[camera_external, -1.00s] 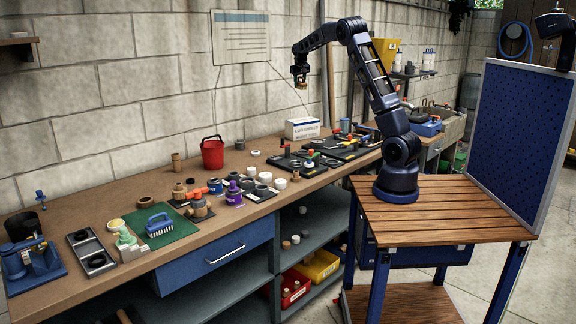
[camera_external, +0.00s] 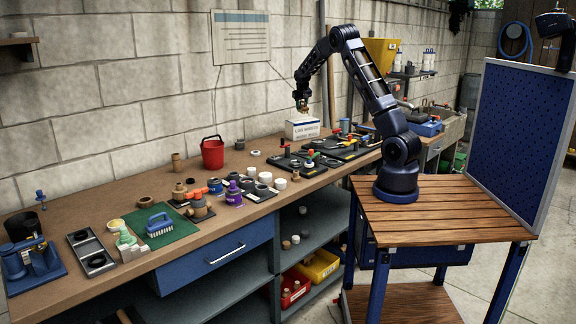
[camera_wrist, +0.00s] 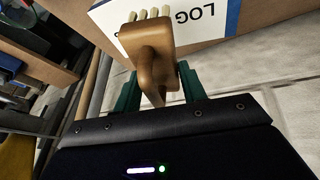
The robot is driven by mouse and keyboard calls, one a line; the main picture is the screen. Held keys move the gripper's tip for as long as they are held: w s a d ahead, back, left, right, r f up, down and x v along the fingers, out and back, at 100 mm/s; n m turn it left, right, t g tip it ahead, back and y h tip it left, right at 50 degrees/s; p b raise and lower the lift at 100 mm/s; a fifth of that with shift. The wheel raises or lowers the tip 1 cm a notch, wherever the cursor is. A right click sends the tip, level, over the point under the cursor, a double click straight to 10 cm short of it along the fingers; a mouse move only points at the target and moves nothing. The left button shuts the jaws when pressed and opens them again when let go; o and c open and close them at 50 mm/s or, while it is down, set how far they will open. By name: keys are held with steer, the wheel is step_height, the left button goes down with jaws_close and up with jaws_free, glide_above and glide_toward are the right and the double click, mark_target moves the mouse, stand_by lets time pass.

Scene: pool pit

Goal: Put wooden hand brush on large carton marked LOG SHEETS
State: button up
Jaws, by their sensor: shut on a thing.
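The wooden hand brush (camera_wrist: 153,50) is brown with pale bristle tufts. It sits between the green fingers of my gripper (camera_wrist: 158,90) in the wrist view, bristles pointing toward the carton. The large carton (camera_external: 302,129) is white with a blue edge and dark print, standing on the bench against the wall. Its top with the letters LOG (camera_wrist: 200,22) shows close past the bristles in the wrist view. In the external view my gripper (camera_external: 302,106) is just above the carton. I cannot tell whether the bristles touch it.
Black trays with coloured-handled parts (camera_external: 310,160) lie in front and right of the carton. A green mat with a blue brush (camera_external: 159,225) is farther left.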

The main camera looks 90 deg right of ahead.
mark_target(302, 112)
steer(key=shift+f, duration=2.3)
steer(key=shift+f, duration=0.1)
steer(key=o, duration=1)
steer(key=v, duration=1.2)
